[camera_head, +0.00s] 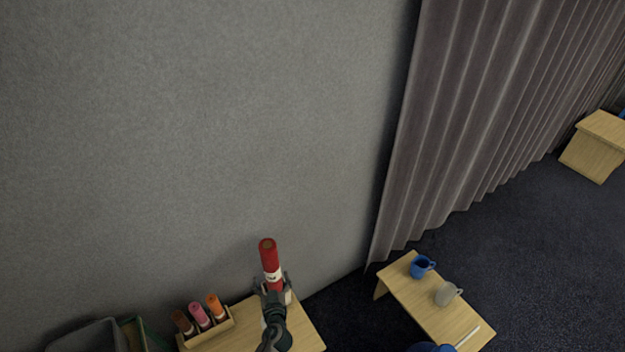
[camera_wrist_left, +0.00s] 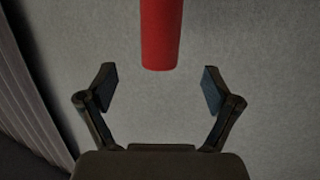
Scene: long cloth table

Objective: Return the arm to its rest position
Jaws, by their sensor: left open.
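My left gripper (camera_head: 274,287) is low in the middle of the head view, with its arm below it. In the left wrist view its two fingers (camera_wrist_left: 160,82) are spread wide with nothing between the pads. A red cylinder (camera_head: 267,250) with a white label rises just beyond the gripper, which hides part of its lower body. In the left wrist view the red cylinder (camera_wrist_left: 161,35) ends above the finger gap, apart from both fingers. My right gripper is not in view.
A wooden table (camera_head: 310,332) carries a wooden holder (camera_head: 212,334) with orange, pink and brown cylinders. A grey bin (camera_head: 88,338) is at lower left. Another wooden table (camera_head: 405,292) holds a blue mug (camera_head: 420,267) and a pale mug (camera_head: 445,294). A grey wall and curtain stand behind.

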